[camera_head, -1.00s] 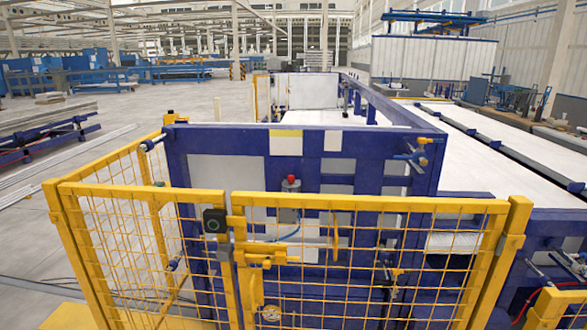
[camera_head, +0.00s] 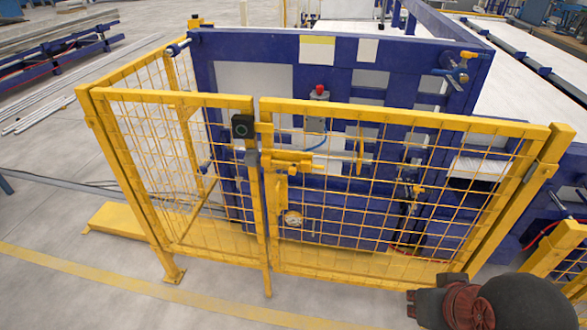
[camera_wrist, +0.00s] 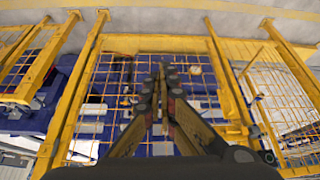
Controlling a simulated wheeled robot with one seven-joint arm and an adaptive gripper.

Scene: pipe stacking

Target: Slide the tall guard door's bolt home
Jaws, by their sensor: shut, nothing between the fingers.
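The tall guard door (camera_head: 400,118) is a yellow-framed mesh panel, upright and in line with the fixed panel on its left. Its yellow bolt assembly (camera_head: 290,160) lies level at the door's upper left edge. A grey piece (camera_head: 252,157) sits beside it on the fixed panel's post. Whether the bolt reaches into that piece is too small to tell. My gripper (camera_wrist: 167,68) is shut and empty in the wrist view, with the door's mesh and frame beyond it. I cannot make out contact with the door. The gripper's fingers are not seen in the head view.
A black box with a green ring (camera_head: 242,127) is on the fixed panel (camera_head: 180,100) above the grey piece. A blue machine frame (camera_head: 240,45) stands behind the mesh. My dark arm part (camera_head: 500,302) shows at the lower right. The floor before the door is clear.

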